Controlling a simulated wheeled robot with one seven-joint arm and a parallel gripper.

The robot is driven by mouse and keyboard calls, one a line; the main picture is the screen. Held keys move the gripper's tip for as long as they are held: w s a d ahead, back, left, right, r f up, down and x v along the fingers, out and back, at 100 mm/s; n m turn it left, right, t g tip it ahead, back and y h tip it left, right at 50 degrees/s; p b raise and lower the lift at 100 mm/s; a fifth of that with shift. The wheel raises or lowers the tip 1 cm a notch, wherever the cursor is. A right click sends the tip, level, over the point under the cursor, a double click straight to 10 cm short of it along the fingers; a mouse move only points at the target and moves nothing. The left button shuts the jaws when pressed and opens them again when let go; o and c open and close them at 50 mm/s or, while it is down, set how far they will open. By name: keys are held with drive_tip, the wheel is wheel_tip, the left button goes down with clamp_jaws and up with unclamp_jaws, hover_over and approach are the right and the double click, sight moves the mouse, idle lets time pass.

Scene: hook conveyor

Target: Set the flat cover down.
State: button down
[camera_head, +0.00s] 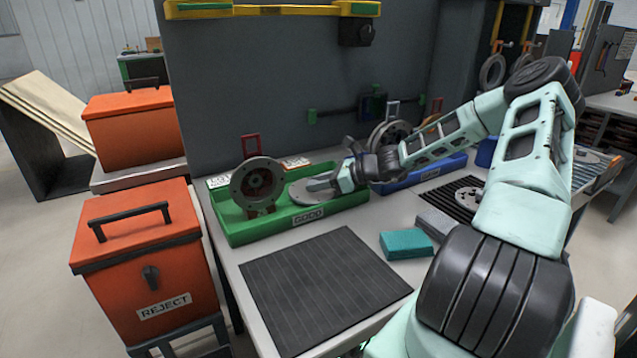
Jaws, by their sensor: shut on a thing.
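The flat cover (309,192) is a thin grey disc at the right part of the green tray labelled GOOD (240,235). My gripper (328,182) is shut on the cover's right side, with my arm reaching in from the right. The cover looks about level, inside the tray's outline. I cannot tell whether it touches the tray floor or hangs just above it.
A ringed part (240,187) stands upright in the tray's left half, close to the cover. A dark ribbed mat (322,285), a teal block (406,244) and a blue tray (425,174) share the table. An orange REJECT box (140,255) stands left. A grey panel (290,90) rises behind.

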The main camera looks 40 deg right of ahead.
drive_tip(key=shift+f, duration=0.4)
drive_tip(key=c, duration=1.1)
unclamp_jaws()
drive_tip(key=shift+s+f, duration=0.1)
